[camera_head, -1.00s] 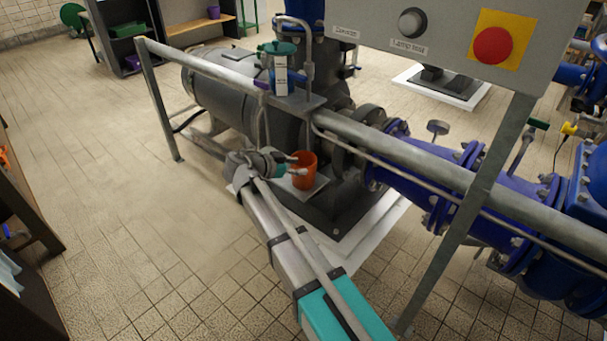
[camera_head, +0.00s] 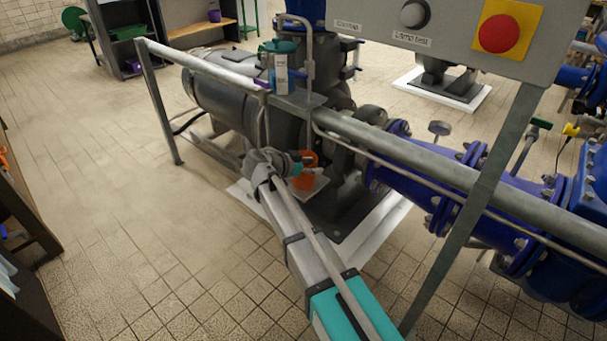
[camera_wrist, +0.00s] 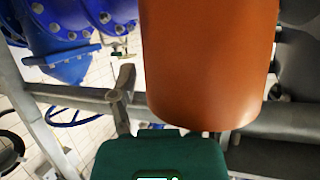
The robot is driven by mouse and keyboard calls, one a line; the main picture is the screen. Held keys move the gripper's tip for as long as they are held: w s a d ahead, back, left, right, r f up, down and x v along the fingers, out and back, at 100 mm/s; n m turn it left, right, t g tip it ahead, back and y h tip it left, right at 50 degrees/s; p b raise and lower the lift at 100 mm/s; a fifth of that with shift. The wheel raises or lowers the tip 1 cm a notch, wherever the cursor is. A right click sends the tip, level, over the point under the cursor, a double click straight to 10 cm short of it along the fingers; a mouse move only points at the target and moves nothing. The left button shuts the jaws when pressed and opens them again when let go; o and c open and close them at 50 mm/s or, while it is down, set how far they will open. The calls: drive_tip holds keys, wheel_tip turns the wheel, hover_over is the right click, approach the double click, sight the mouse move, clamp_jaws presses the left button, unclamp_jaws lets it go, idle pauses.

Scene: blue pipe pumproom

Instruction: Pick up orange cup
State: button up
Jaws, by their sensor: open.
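The orange cup (camera_head: 306,170) stands on a small light plate (camera_head: 314,189) at the side of the pump, in the middle of the head view. My gripper (camera_head: 307,169) is at the cup, with its fingers open and reaching beside it. The fingers partly cover the cup in the head view. In the wrist view the cup (camera_wrist: 208,60) fills the upper middle, very close to the camera. The fingertips do not show clearly there, and I cannot tell whether they touch the cup.
A grey handrail (camera_head: 385,148) runs just above and behind the cup. A slanted metal post (camera_head: 470,205) and a control box with a red button (camera_head: 500,33) stand to the right. Blue pipes (camera_head: 450,190) lie at right. The tiled floor at left is clear.

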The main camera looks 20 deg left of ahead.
idle(0.3)
clamp_jaws()
drive_tip(key=shift+r, duration=0.25)
idle(0.4)
drive_tip(key=s+a+r+p, duration=0.3)
drive_tip(key=s+r+p, duration=0.3)
drive_tip(key=s+a+r+p, duration=0.3)
drive_tip(key=s+r+p, duration=0.3)
drive_tip(key=p, duration=0.1)
drive_tip(key=shift+s+a+r, duration=0.15)
drive_tip(key=shift+a+r, duration=0.1)
drive_tip(key=shift+a, duration=0.05)
idle(0.6)
